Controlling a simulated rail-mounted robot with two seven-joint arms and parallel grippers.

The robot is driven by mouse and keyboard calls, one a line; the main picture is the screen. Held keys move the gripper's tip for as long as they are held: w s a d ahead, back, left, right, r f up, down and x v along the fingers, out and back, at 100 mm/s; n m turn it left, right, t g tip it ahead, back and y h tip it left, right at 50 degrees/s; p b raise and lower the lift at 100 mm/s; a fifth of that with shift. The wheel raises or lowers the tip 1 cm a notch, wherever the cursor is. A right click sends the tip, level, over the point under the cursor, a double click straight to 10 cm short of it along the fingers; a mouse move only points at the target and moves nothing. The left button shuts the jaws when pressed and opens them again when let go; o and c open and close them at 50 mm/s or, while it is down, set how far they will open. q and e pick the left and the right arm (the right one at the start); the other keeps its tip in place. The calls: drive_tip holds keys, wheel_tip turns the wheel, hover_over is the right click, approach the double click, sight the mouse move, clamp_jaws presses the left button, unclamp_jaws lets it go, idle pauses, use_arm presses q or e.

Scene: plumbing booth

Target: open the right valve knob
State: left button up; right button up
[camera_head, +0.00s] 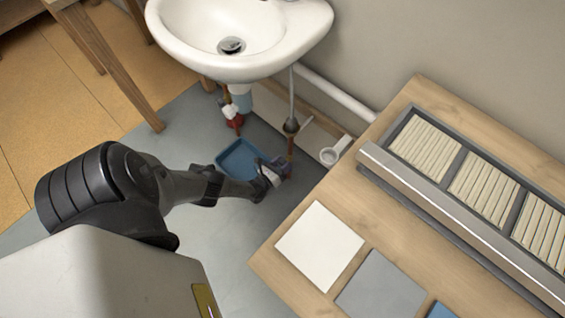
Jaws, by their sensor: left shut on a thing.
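The white sink (290,45) hangs on the wall at the top, with pipes below it. A red valve knob (235,120) sits on the left pipe under the sink. The right pipe (291,143) is copper-coloured at its lower end. My left gripper (273,173) reaches in from the left to the foot of this right pipe. It is shut on the right valve knob (284,167), which is small, dark bluish and mostly hidden by the fingers. How far the knob is turned cannot be told. My right gripper is not in view.
A blue tray (233,161) lies on the grey floor beside my left gripper. A white pipe fitting (331,155) stands right of the copper pipe. A wooden table (290,277) with tile samples and a slotted rack fills the right side. A wooden stool leg (128,85) stands at upper left.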

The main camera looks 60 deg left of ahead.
use_arm(q)
drive_tip(key=n, duration=0.4)
drive_tip(key=shift+n, duration=0.4)
drive_tip(key=n, duration=0.8)
drive_tip(key=shift+r+n, duration=0.1)
drive_tip(key=shift+n, duration=1.7)
drive_tip(key=o, duration=0.9)
drive_tip(key=shift+s, duration=0.1)
